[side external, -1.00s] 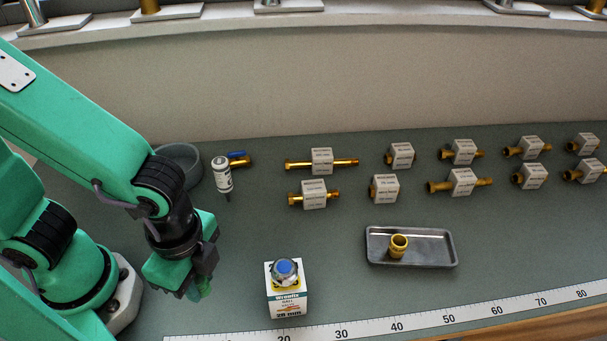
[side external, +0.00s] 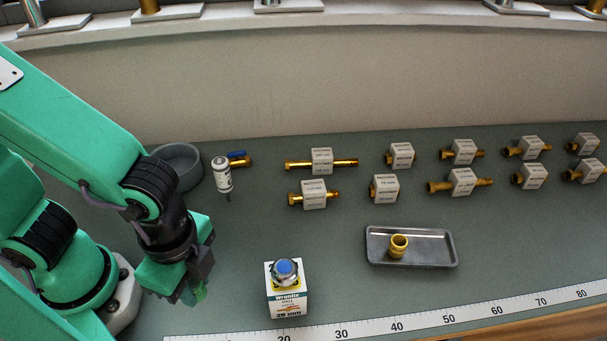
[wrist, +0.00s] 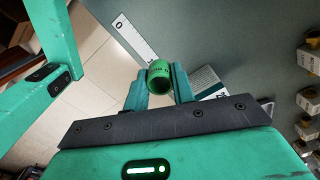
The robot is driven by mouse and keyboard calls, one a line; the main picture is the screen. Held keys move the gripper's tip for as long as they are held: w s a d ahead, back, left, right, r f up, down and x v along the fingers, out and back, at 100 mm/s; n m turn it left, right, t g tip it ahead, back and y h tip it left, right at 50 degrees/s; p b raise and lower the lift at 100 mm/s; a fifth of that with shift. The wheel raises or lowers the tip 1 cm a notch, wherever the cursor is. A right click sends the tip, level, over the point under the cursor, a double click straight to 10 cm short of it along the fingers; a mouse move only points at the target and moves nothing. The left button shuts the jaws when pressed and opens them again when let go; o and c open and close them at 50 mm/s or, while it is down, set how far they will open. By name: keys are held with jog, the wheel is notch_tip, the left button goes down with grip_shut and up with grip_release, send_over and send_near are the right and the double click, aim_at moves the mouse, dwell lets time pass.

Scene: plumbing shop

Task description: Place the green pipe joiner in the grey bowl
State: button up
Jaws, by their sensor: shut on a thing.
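The green pipe joiner (wrist: 160,77) is a short green ring between my gripper's two fingers in the wrist view. In the side view my gripper (side external: 193,290) is shut on the joiner (side external: 200,292), near the front left of the bench; only a small green part of it shows below the jaws. The grey bowl (side external: 191,168) stands at the back left of the bench, partly hidden behind my arm. My gripper is in front of the bowl and apart from it.
A white bottle (side external: 222,175) and a brass valve with a blue handle (side external: 238,161) stand right of the bowl. A boxed valve (side external: 287,300) stands right of my gripper. A metal tray (side external: 430,250) holds a brass fitting (side external: 398,246). Several boxed brass fittings line the back.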

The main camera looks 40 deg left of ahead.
notch_tip(320, 180, up, 9)
jog(key=w+a+n, duration=0.4)
jog(key=w, duration=0.5)
jog(key=n, duration=1)
send_over(176, 174)
notch_tip(176, 174, down, 5)
jog(key=shift+d+f, duration=0.1)
jog(key=shift+f, duration=0.25)
jog(key=shift+f, duration=0.15)
jog(key=shift+f, duration=5.3)
